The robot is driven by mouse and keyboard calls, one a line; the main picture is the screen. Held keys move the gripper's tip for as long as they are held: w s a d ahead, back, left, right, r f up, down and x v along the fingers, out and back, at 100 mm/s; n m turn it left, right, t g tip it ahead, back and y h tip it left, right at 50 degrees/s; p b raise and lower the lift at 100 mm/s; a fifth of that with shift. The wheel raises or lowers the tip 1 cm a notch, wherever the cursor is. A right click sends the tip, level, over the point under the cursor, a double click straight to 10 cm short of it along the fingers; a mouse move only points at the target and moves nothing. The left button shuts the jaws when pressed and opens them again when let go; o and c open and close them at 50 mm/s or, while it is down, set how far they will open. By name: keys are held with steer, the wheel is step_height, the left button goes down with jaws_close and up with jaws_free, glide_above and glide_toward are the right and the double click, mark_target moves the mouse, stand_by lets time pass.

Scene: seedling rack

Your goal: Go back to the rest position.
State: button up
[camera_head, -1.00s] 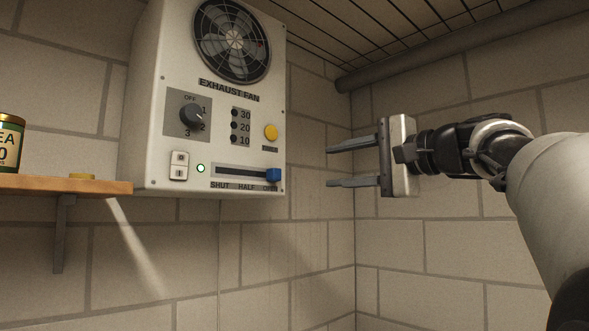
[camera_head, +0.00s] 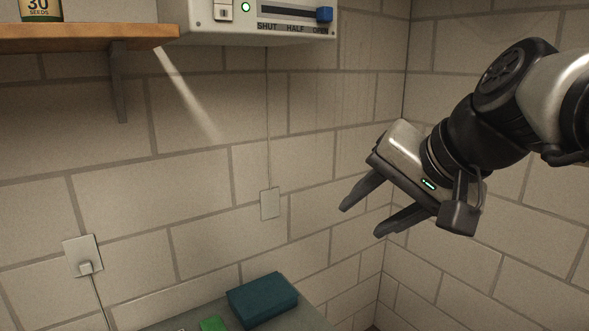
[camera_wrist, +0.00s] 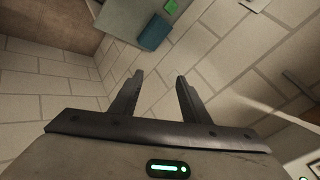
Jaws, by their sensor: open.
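My gripper (camera_head: 368,212) is open and empty at the right of the head view, in free air, its fingers pointing down and to the left. In the wrist view the two fingers of my gripper (camera_wrist: 157,82) are spread apart with nothing between them. The exhaust fan box (camera_head: 270,28) is on the wall at the top of the head view, above and left of my gripper and apart from it.
A wooden shelf (camera_head: 85,40) with a seed tin (camera_head: 40,8) is at the upper left. A dark teal box (camera_head: 262,300) and a green item (camera_head: 212,325) lie on a grey surface below. Wall plates (camera_head: 270,204) and a plugged outlet (camera_head: 83,257) are on the block wall.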

steer(key=s+d+f+n+g+h, duration=0.2)
steer(key=s+f+n+h, duration=0.2)
steer(key=s+f, duration=0.6)
step_height(320, 180, down, 4)
steer(key=shift+s+d+r+n+p, duration=0.2)
steer(key=shift+d+n+p, duration=0.15)
steer(key=shift+n, duration=0.25)
